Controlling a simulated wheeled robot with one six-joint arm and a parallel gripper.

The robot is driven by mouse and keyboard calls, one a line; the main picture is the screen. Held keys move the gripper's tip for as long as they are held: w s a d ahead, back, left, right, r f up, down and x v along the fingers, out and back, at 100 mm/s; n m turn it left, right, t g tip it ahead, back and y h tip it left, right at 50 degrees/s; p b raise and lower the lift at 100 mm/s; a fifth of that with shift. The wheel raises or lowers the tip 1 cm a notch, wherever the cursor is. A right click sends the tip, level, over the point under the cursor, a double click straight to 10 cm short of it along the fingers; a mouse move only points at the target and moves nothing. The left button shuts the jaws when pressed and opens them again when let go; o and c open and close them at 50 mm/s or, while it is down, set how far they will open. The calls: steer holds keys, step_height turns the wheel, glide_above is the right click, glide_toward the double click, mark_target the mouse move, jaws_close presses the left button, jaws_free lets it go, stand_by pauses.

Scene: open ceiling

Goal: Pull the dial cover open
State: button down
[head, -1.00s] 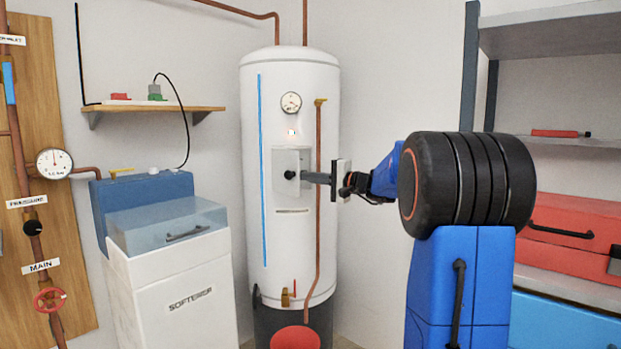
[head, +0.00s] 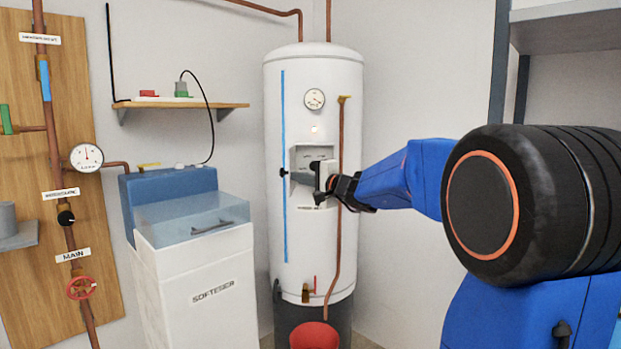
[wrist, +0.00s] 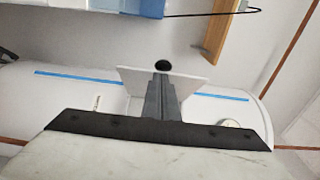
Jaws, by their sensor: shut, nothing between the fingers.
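The dial cover (head: 299,158) is a pale panel on the front of the white water tank (head: 274,225). It stands swung out to the left, with its black knob (head: 283,172) on the far left side. Behind it, a recess with small dark marks shows, partly hidden by my gripper. My gripper (head: 304,178) is shut and empty, its fingers pointing left at the inner side of the cover. In the wrist view, the grey fingers (wrist: 162,82) overlap the white cover (wrist: 195,82), with the knob (wrist: 163,66) just past its edge. Contact is unclear.
A copper pipe (head: 341,240) runs down the tank right of the cover, close to my wrist. A round gauge (head: 314,99) sits above. The softener cabinet (head: 205,285) stands to the left, below a wall shelf (head: 190,105). A red bucket (head: 314,335) is below.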

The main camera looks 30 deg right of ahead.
steer(key=shift+w+a, duration=0.25)
steer(key=shift+a, duration=0.4)
steer(key=shift+w+a, duration=0.25)
steer(key=shift+a, duration=0.35)
